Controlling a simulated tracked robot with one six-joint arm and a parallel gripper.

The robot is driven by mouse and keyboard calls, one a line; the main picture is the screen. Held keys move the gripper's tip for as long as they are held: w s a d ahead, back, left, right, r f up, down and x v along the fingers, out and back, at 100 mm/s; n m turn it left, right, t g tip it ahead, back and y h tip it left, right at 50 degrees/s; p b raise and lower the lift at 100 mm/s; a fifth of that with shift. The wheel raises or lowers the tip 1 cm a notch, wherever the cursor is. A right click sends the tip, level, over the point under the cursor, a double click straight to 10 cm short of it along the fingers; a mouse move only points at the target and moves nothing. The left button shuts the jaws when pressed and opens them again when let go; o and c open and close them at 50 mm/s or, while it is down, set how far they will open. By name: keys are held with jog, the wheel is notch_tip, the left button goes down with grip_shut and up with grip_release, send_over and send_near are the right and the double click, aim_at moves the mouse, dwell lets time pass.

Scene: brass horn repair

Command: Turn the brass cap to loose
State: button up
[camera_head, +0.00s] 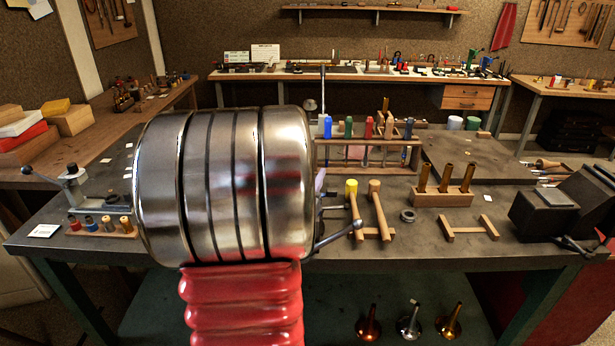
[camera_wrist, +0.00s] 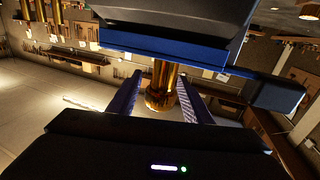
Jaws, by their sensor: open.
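In the wrist view, a shiny brass cylinder (camera_wrist: 161,84), which looks like the brass cap on its tube, stands between the two dark purple fingers of my gripper (camera_wrist: 159,76). Its lower end is wider than the part above. The fingers are apart, with a visible gap on each side of the brass, so I see no contact. The upper end of the brass is hidden behind a dark block with a blue edge. In the head view, my large silver arm link hides the middle left of the bench; I cannot make out the cap or my gripper there.
A row of small coloured spools (camera_head: 100,226) sits at left. Horn bells (camera_head: 408,325) stand below the bench.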

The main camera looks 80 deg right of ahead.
notch_tip(320, 180, up, 10)
dwell(0.6)
